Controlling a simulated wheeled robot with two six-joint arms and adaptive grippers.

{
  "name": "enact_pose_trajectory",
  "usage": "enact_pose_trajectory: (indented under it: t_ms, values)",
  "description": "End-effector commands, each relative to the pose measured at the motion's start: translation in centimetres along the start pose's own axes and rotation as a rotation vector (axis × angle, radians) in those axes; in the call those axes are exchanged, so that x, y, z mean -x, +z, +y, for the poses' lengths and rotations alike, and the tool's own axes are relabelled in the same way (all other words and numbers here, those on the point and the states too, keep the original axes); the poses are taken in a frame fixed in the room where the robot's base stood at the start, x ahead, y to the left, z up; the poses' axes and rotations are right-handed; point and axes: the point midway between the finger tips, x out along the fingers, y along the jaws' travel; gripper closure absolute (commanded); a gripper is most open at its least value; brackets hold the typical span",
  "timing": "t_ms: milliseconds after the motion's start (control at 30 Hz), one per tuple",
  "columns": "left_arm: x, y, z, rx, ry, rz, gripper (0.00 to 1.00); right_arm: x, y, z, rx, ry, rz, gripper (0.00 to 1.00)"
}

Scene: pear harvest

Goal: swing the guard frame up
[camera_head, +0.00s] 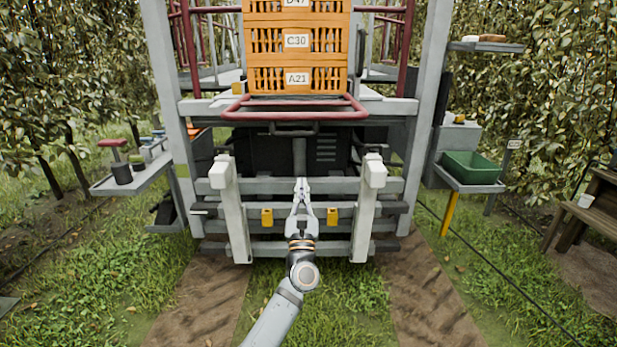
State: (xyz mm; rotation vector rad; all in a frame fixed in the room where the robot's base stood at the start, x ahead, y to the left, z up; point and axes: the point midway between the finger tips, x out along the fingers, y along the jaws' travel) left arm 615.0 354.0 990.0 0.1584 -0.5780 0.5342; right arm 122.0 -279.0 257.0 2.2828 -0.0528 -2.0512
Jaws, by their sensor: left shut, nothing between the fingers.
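The guard frame looks to be the dark red tube frame (295,115), at the front of the platform just below the stacked orange crates. It lies roughly flat, its front bar towards me. My left gripper (301,183) reaches up from the bottom of the camera_head view. Its fingers are shut with nothing between them. The fingertips show below the red frame, apart from it in the picture, in front of the grey crossbars (330,186). A dark handle-like bar (294,130) shows just under the red frame. My right gripper is not in view.
Orange crates (262,41) stand stacked behind the frame. Pale upright posts (236,210) flank my gripper. A side shelf (130,180) is at left; a green bin (471,167) is at right. A wooden bench (598,205) stands far right. Grass is open in front.

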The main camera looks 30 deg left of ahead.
Motion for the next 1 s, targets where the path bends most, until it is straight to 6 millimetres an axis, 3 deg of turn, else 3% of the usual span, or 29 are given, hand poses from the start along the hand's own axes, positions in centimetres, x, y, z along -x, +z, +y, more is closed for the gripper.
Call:
enact_pose_trajectory:
  t_ms: [133,367,400,600,1000]
  values:
    - [-3.5,0.3,0.0,-0.003,-0.001,-0.002,1.00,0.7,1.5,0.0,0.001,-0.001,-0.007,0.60]
    - [-8.3,0.2,0.0,-0.004,0.000,-0.001,1.00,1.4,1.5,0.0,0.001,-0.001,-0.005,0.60]
    - [-9.0,0.9,0.0,-0.002,-0.001,0.000,1.00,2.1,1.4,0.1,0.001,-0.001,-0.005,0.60]
    - [-10.6,2.6,-0.1,-0.003,-0.001,0.000,1.00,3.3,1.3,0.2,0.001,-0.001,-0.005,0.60]
    - [-10.8,2.8,-0.1,-0.004,-0.002,0.001,1.00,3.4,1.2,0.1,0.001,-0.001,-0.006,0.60]
